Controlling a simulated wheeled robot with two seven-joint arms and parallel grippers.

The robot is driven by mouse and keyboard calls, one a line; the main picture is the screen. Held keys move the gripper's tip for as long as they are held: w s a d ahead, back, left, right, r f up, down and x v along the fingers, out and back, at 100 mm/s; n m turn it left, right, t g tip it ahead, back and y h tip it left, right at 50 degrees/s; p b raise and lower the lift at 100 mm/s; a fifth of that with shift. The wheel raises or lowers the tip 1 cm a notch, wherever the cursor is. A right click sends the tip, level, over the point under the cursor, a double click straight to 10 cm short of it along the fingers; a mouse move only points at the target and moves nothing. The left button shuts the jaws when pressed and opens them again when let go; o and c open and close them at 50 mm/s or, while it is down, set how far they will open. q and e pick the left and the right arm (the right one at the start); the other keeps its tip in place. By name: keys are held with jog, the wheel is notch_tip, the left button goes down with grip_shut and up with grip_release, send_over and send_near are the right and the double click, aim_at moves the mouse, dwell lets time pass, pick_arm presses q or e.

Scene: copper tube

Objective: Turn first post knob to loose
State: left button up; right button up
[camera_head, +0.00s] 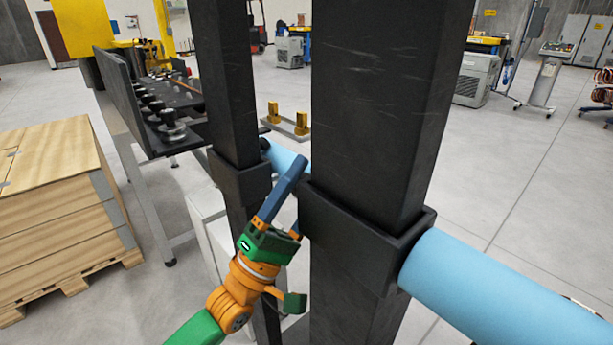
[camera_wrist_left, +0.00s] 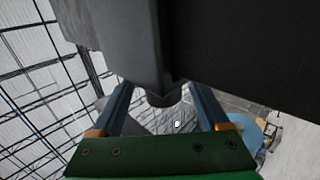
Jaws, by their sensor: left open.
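A large black post (camera_head: 375,110) stands in the foreground with a black collar (camera_head: 365,235) around it. A second black post (camera_head: 226,80) with its own collar (camera_head: 240,178) stands behind it to the left. My left gripper (camera_head: 288,190) is between the two posts, beside the near collar, its blue fingers pointing up; the post partly hides it. In the left wrist view the fingers are apart, and a dark round knob-like part (camera_wrist_left: 165,95) shows between and beyond them, under a black surface. Whether the fingers touch it I cannot tell. The knob is hidden in the head view. My right gripper is not in view.
A light blue tube (camera_head: 500,290) runs through the collars. A wooden crate (camera_head: 55,190) stands at the left, and a machine bench with black fittings (camera_head: 160,110) stands behind. The grey floor at the right (camera_head: 520,180) is largely clear.

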pick_arm(q)
jog(key=shift+w+a+f, duration=0.1)
jog(key=shift+w+a, duration=0.1)
jog(key=shift+w, duration=0.1)
jog(key=c, duration=0.4)
jog(key=shift+f, duration=0.1)
grip_shut()
jog(key=g+y+p, duration=0.1)
jog(key=y+p, duration=0.1)
jog(key=p, duration=0.4)
jog(key=g+y+p, duration=0.2)
jog(key=y+p, duration=0.1)
jog(key=p, duration=0.4)
jog(key=shift+r+g, duration=0.2)
jog(key=shift+g, duration=0.1)
jog(key=shift+f+g+y+p, duration=0.3)
jog(key=shift+y+p, duration=0.1)
jog(key=shift+p, duration=0.45)
